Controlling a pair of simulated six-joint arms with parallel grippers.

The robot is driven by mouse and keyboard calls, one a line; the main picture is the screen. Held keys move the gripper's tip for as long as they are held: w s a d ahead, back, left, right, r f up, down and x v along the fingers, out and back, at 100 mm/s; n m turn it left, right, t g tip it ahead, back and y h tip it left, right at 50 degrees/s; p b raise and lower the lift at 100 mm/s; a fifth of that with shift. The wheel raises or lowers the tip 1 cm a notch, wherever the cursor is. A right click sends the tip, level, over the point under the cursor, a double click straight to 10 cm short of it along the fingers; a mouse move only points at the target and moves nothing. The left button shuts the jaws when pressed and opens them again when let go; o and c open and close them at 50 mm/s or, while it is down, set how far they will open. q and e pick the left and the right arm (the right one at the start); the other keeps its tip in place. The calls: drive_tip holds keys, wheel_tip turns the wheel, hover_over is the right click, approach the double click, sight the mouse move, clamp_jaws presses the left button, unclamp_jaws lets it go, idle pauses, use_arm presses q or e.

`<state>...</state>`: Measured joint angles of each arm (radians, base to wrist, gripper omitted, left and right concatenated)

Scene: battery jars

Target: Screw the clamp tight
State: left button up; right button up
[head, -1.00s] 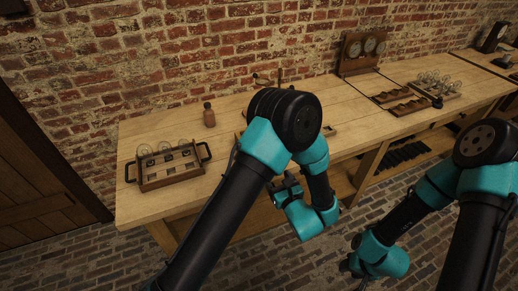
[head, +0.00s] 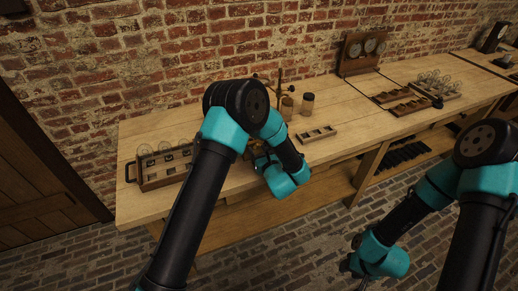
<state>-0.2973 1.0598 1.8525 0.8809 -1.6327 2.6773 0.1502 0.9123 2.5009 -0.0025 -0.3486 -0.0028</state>
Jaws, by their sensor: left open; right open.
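A thin dark stand (head: 280,82) rises at the back of the bench behind my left arm. Its lower part is hidden, and I cannot make out the clamp or its screw. My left gripper (head: 256,150) is over the front part of the bench, mostly covered by my own arm; it is open. A small brassy patch shows beside its fingers, too small to identify. My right gripper (head: 350,264) is low in front of the bench over the brick floor, open and away from everything.
A wooden carrier (head: 144,187) with glass jars stands at the bench's left end. A brown bottle (head: 287,108), a dark-capped jar (head: 307,104) and a slotted wooden tray (head: 316,134) stand right of my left arm.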

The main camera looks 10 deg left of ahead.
use_arm(q)
drive_tip(key=shift+w+a, duration=0.4)
drive_tip(key=shift+w, duration=0.05)
drive_tip(key=c, duration=0.9)
drive_tip(key=shift+m, duration=0.3)
drive_tip(key=shift+m, duration=3.1)
